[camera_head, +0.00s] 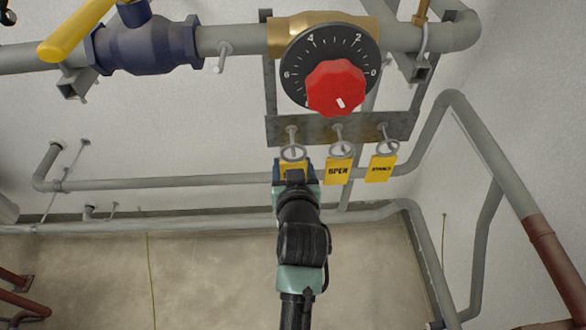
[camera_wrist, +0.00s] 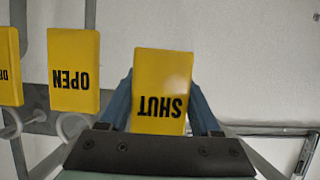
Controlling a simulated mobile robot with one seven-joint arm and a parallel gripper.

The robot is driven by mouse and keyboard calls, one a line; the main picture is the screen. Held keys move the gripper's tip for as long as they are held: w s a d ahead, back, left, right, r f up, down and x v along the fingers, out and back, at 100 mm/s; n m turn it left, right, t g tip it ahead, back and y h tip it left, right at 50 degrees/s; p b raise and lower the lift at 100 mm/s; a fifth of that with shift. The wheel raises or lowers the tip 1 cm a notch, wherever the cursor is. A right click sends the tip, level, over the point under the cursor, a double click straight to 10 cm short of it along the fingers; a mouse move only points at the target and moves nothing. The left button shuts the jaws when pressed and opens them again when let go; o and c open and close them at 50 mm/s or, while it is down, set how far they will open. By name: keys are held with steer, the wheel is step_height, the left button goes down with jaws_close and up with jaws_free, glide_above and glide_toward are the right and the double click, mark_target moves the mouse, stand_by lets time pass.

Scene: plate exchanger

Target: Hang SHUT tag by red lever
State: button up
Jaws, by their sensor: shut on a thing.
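The yellow SHUT tag (camera_wrist: 160,90) is between the two blue fingers of my gripper (camera_wrist: 163,105) in the wrist view, its lettering upside down. In the head view my gripper (camera_head: 295,176) is at the leftmost of three pegs, shut on this tag, whose top edge (camera_head: 291,163) shows above the jaws. A grey ring (camera_head: 293,153) sits above it at the peg's end. I cannot tell whether the ring still bears on the peg. No red lever shows in either view; a red dial knob (camera_head: 335,88) is above the pegs.
The OPEN tag (camera_head: 338,171) and another yellow tag (camera_head: 381,168) hang close to the right on their pegs. A yellow lever (camera_head: 75,30) and blue valve (camera_head: 147,46) are upper left, with a bare peg (camera_head: 222,57) beside them. Grey pipes (camera_head: 180,181) run behind.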

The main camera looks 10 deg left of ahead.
steer(key=shift+w+a, duration=0.2)
steer(key=shift+w, duration=0.6)
steer(key=shift+s, duration=0.1)
steer(key=s+d+p, duration=0.2)
steer(key=s, duration=0.5)
steer(key=shift+s+r+p, duration=0.25)
steer(key=shift+s+p, duration=0.05)
steer(key=shift+s, duration=0.05)
stand_by(0.8)
stand_by(0.4)
